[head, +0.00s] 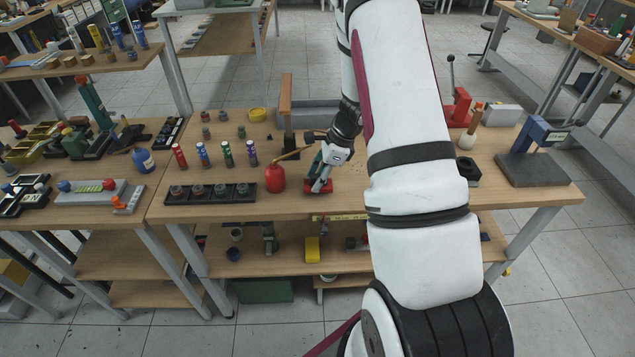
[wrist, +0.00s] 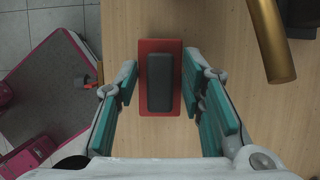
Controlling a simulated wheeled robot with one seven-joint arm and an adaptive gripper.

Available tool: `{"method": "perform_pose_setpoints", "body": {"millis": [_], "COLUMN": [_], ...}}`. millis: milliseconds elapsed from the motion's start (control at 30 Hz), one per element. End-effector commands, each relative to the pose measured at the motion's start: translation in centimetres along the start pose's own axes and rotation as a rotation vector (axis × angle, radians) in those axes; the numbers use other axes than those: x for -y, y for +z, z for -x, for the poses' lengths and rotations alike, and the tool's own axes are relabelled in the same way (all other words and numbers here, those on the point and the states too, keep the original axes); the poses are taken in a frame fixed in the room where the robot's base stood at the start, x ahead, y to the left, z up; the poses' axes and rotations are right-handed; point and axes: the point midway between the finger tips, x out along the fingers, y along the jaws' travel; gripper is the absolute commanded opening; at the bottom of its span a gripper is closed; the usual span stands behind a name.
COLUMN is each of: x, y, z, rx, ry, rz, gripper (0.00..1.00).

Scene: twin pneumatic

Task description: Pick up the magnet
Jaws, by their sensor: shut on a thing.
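The magnet is a small red block (head: 311,188) at the front of the middle workbench, just right of the red oil can. In the wrist view the red magnet (wrist: 160,109) has a dark grey bar on top and lies between the teal finger pads. My gripper (head: 319,179) points down and is shut on the magnet from both sides; it also shows in the wrist view (wrist: 160,88). The magnet is at or very near the wooden top; I cannot tell whether it touches it. The fingers partly hide it in the head view.
The red oil can (head: 275,179) stands close on the left, its brass spout (wrist: 270,40) reaching near my gripper. A black rack (head: 211,193) and several small cans are farther left. A blue press (head: 529,137) on a dark base stands right. The bench's front edge is close.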

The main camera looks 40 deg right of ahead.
Motion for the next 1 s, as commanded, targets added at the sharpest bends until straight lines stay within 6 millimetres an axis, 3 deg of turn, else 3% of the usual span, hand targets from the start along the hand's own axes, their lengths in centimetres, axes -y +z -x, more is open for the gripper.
{"method": "perform_pose_setpoints", "body": {"millis": [100, 500, 700, 1000], "x": [-0.1, -7.9, -10.8, -12.4], "y": [0.6, -5.2, -7.2, -8.2], "z": [1.6, 4.7, 5.9, 6.6], "rx": [0.001, 0.0, 0.0, 0.0], "ry": [-0.002, -0.002, -0.002, 0.0], "rz": [0.001, -0.006, -0.004, 0.0], "gripper": [0.02, 0.02, 0.02, 0.02]}}
